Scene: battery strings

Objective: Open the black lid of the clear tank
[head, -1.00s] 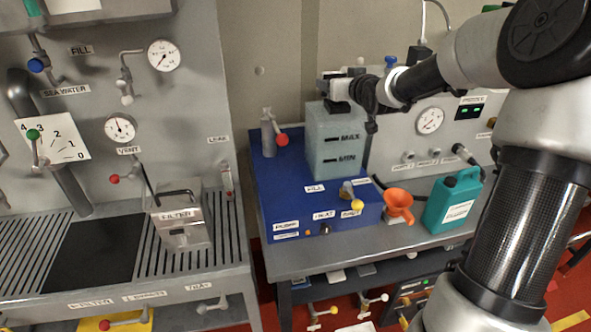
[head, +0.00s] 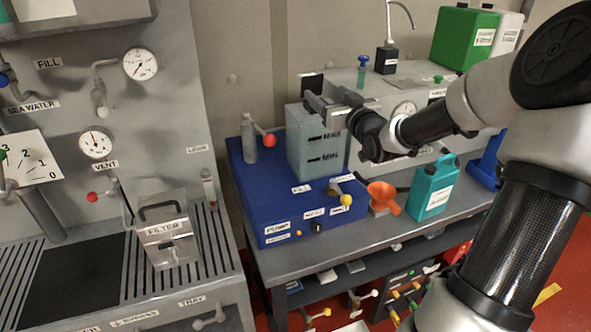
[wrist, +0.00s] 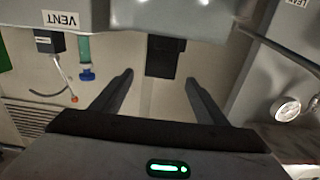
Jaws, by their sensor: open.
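The clear tank (head: 304,160), pale and marked MAX and MIN, stands on the blue pump unit in the head view. A small black plate (head: 311,84), which looks like its lid, stands upright above the tank's back edge. My gripper (head: 316,104) is just above the tank's top, open, with its fingers pointing left. In the wrist view a dark block (wrist: 162,57) shows beyond the open fingers, roughly between them; it may be the lid. Nothing is held. The fingers hide part of the tank's top, and I cannot tell whether they touch the plate.
The blue pump unit (head: 250,185) has a grey bottle with a red knob (head: 250,140) left of the tank. An orange funnel (head: 384,196) and a teal canister (head: 432,188) stand to its right. A wall lies behind; air above the tank's left is free.

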